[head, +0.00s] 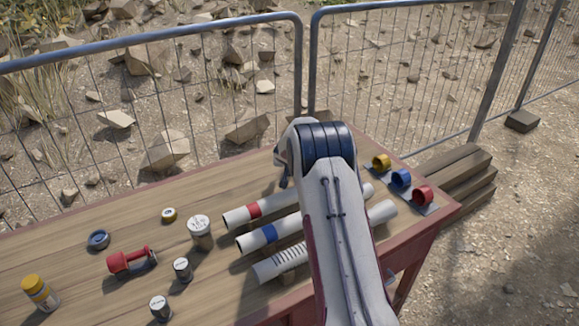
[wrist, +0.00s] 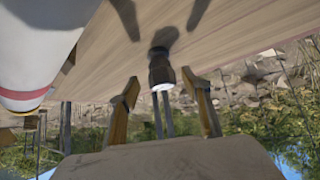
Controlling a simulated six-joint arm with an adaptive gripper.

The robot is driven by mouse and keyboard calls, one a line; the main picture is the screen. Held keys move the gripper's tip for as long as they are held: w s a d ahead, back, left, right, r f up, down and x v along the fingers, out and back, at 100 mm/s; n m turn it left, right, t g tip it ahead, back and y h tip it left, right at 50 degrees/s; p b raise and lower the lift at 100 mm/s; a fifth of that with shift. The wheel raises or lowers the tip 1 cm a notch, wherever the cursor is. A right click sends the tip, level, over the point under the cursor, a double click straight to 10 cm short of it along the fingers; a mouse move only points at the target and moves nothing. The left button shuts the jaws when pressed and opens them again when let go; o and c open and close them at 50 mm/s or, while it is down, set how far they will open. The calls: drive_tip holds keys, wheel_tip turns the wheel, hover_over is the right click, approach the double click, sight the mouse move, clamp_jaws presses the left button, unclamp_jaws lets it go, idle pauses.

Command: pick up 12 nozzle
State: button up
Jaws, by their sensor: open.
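A small dark, roughly cylindrical piece (wrist: 160,66) with a bright white end shows in the middle of the wrist view, against the wooden table top. It looks like the nozzle, but I cannot read any number on it. My gripper (wrist: 160,78) is open, with one yellowish-brown finger on each side of this piece and a visible gap to both. Whether the piece lies fully between the fingers or beyond them I cannot tell. In the head view my arm hides the gripper's fingers and this piece.
Yellow (head: 381,162), blue (head: 400,178) and red (head: 422,194) fittings stand at right. Jars, a red tool (head: 128,261) and a yellow-capped bottle (head: 40,293) occupy the left.

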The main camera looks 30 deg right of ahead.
drive_tip(key=shift+x, duration=1.6)
drive_tip(key=shift+a, duration=0.1)
drive_tip(key=c, duration=1.3)
drive_tip(key=shift+w+r, duration=0.1)
drive_tip(key=shift+r, duration=0.1)
drive_tip(key=shift+r, duration=4.9)
